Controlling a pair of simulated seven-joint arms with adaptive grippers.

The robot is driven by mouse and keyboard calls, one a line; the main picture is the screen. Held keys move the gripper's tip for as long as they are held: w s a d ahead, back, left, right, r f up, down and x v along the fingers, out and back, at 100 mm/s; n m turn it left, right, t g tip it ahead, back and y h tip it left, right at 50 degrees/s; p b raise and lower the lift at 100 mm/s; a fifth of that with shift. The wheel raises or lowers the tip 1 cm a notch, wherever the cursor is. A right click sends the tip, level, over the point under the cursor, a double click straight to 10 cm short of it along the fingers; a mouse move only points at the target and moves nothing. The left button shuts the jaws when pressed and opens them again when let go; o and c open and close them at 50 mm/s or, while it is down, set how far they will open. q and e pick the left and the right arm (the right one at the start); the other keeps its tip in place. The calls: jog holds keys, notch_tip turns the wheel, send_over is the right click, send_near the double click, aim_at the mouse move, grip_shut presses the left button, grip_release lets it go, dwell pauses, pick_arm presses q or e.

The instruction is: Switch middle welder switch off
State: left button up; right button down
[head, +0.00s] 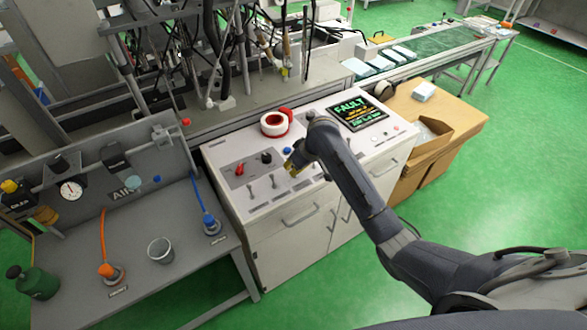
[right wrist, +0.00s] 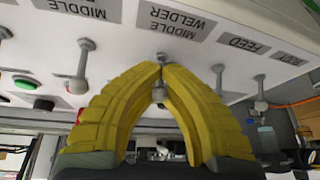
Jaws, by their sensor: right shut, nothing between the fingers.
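The label "MIDDLE WELDER" (right wrist: 178,22) shows upside down on the white panel in the right wrist view. The middle welder switch (right wrist: 160,87), a grey lever with a round knob, shows through the gap between my yellow fingers. My right gripper (right wrist: 158,67) is shut and empty, its tips close to the lever's base; I cannot tell whether they touch it. In the head view my right gripper (head: 293,168) is low over the control panel (head: 236,205), and its arm hides part of the switch row. My left gripper is not in view.
Neighbouring levers stand close on both sides, one (right wrist: 82,62) left and another (right wrist: 218,78) right. A grey bench (head: 130,255) stands at the left, a cardboard box (head: 440,130) at the right.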

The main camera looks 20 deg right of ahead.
jog(key=t, duration=0.3)
jog(key=shift+s+d+y, duration=0.2)
jog(key=shift+s+y, duration=0.2)
jog(key=shift+s+t+y, duration=0.25)
jog(key=shift+t+y, duration=0.35)
jog(key=shift+t, duration=1.1)
jog(key=shift+n, duration=0.3)
jog(key=shift+s, duration=0.1)
jog(key=c, duration=1.5)
grip_release()
jog(key=shift+d, duration=0.1)
jog(key=v, duration=1.2)
jog(key=shift+s+f, duration=0.1)
jog(key=shift+f, duration=0.1)
